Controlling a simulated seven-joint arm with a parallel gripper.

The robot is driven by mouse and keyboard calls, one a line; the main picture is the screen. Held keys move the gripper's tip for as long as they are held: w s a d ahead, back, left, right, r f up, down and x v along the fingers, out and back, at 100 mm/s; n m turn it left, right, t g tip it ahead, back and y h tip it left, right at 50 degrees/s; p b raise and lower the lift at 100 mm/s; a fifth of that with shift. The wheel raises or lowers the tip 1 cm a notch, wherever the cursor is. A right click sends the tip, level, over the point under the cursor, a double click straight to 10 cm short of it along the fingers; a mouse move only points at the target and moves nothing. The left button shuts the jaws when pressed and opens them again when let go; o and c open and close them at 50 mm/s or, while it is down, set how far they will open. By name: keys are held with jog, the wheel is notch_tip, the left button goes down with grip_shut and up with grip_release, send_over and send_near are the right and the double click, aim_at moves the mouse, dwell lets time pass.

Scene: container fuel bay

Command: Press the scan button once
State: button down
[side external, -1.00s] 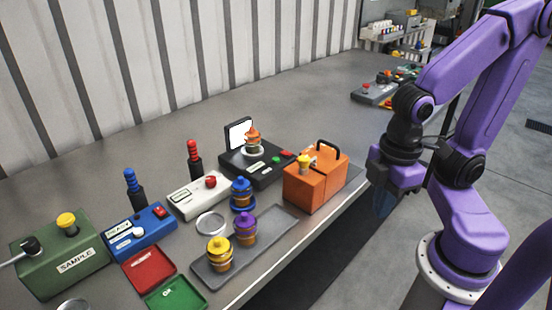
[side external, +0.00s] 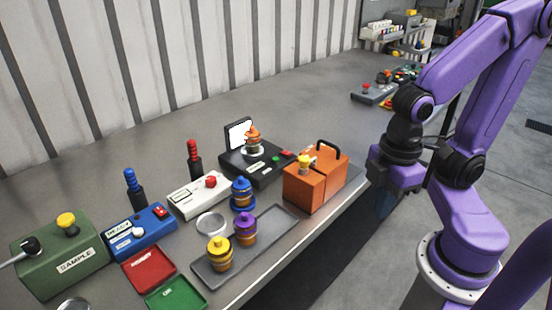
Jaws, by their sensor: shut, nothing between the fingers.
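No label reading "scan" is legible. A black device (side external: 236,164) with a raised white screen (side external: 239,133) stands mid-bench, an orange-topped jar (side external: 253,142) on it. On its top are a green button (side external: 275,160) and a red button (side external: 286,154). A white box (side external: 190,203) with a red button (side external: 211,181) stands to its left. My gripper (side external: 386,207) hangs at the right, off the bench's front edge and apart from every button. Its fingers are dark, small and partly unclear; they look shut and empty.
An orange case (side external: 303,192) with a black handle stands between my gripper and the black device. A blue box (side external: 150,239), a green sample box (side external: 50,275), a grey tray (side external: 278,228) with jars, and red and green trays lie further left.

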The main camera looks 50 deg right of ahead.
dwell(0.4)
jog(key=w+a+m+g+y, duration=0.1)
jog(key=w+a+m+y, duration=0.25)
jog(key=w+m, duration=0.55)
jog(key=m+t+y, duration=0.2)
jog(key=m+t, duration=0.6)
jog(key=m, duration=1.4)
send_over(279, 159)
jog(key=shift+r, duration=0.45)
jog(key=shift+f, duration=0.1)
jog(key=shift+f, duration=4.35)
